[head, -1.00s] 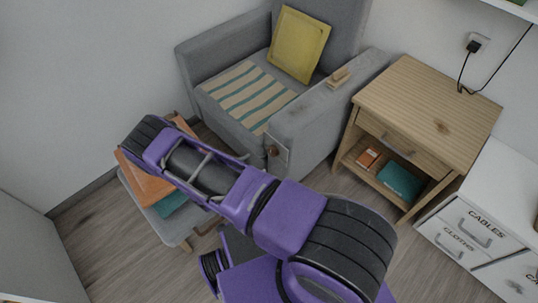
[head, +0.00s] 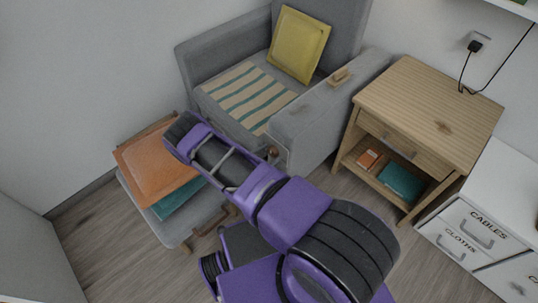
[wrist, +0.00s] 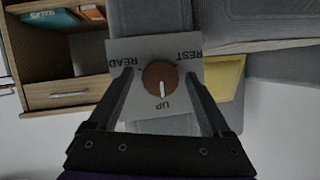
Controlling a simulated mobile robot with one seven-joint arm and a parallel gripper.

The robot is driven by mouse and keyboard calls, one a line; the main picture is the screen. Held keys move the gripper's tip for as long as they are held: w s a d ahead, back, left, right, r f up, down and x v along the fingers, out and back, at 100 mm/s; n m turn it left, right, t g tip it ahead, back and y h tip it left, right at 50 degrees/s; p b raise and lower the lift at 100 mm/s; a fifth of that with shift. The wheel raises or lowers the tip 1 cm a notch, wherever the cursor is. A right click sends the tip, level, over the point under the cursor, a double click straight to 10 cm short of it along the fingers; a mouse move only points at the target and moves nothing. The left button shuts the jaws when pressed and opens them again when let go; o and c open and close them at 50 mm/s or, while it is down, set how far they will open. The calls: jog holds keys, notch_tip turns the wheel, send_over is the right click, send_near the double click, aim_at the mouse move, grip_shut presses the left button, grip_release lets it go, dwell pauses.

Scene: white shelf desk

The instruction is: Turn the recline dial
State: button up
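The recline dial is a round brown knob (wrist: 160,78) with a white pointer line, on a pale plate (wrist: 188,78) marked READ, UP and REST. The pointer is at UP. In the head view the dial (head: 272,153) shows small on the front of the grey armchair's (head: 300,130) right arm, close beside my purple arm. In the wrist view my gripper (wrist: 159,73) is open, with one finger on each side of the dial. I cannot tell whether the fingers touch it. My gripper is not clearly visible in the head view.
A grey footstool (head: 172,226) with an orange cushion (head: 155,165) stands left of my arm. A wooden side table (head: 430,100) with books on its lower shelf stands right of the chair. White drawers (head: 470,230) are at the far right. Some floor between is bare.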

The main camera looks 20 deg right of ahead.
jog(key=c, duration=1.2)
jog(key=shift+t, duration=0.3)
jog(key=m+t, duration=0.1)
jog(key=m, duration=0.1)
jog(key=shift+s+f+m, duration=0.1)
jog(key=shift+m, duration=0.2)
jog(key=m+t, duration=0.2)
jog(key=m, duration=0.1)
jog(key=shift+f+t, duration=0.1)
jog(key=shift+t, duration=0.3)
jog(key=m+t, duration=0.1)
jog(key=m, duration=0.3)
jog(key=shift+f, duration=0.1)
jog(key=shift+m+t+h, duration=0.6)
jog(key=shift+m+h, duration=0.2)
jog(key=shift+m, duration=1.1)
